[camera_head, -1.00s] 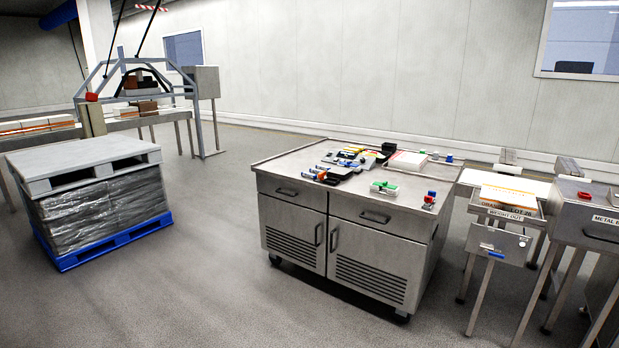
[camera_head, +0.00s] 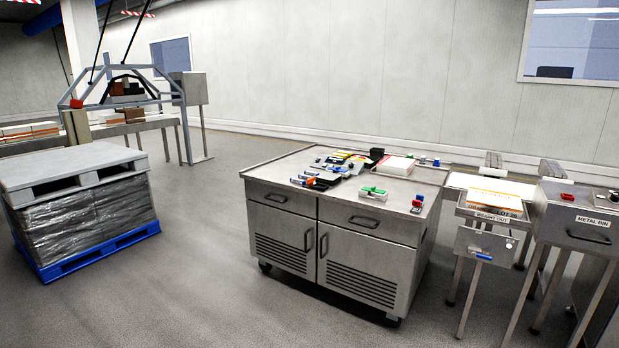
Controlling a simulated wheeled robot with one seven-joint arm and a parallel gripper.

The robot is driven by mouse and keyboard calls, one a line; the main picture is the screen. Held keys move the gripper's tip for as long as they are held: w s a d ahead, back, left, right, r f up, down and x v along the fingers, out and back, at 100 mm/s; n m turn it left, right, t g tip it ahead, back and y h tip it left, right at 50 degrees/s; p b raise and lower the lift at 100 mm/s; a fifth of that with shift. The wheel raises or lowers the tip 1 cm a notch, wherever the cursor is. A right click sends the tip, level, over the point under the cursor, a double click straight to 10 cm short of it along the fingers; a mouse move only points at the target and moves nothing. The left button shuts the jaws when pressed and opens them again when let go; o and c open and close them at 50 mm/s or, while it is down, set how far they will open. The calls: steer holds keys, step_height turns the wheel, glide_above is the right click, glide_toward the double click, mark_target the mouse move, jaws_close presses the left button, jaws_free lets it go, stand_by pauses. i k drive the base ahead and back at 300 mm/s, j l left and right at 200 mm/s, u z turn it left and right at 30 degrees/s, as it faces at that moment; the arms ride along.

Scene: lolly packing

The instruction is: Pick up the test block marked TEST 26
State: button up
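Several small blocks and items lie on top of the steel cabinet (camera_head: 270,174) in the middle of the view. A green and white piece (camera_head: 373,193) lies near its front edge, and a small red and blue piece (camera_head: 417,203) stands at its front right corner. My gripper is not in view.
A wrapped pallet stack (camera_head: 85,215) stands on the floor at left. A conveyor with a frame (camera_head: 150,124) is at back left. The floor before the cabinet is clear.

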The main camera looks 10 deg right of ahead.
mark_target(343, 175)
steer(key=i+l, duration=0.1)
steer(key=i, duration=0.4)
steer(key=i+l, duration=0.1)
steer(key=i, duration=0.4)
steer(key=i+l+u, duration=0.1)
steer(key=i, duration=0.4)
steer(key=i+l, duration=0.2)
steer(key=i, duration=0.3)
steer(key=i+l, duration=0.15)
steer(key=i, duration=0.3)
steer(key=i+l+u, duration=0.1)
steer(key=i, duration=0.4)
steer(key=i+j+z, duration=0.1)
steer(key=i+j, duration=0.2)
steer(key=i+j+z, duration=0.1)
steer(key=i+j, duration=0.25)
steer(key=i+j+z, duration=0.15)
steer(key=i+j, duration=0.2)
steer(key=i+j+z, duration=0.1)
steer(key=i+j, duration=0.2)
steer(key=j, duration=0.15)
steer(key=i+j+z, duration=0.1)
steer(key=i+j, duration=0.2)
steer(key=j, duration=0.15)
steer(key=i+j+z, duration=0.1)
steer(key=i+j, duration=0.15)
steer(key=j, duration=0.2)
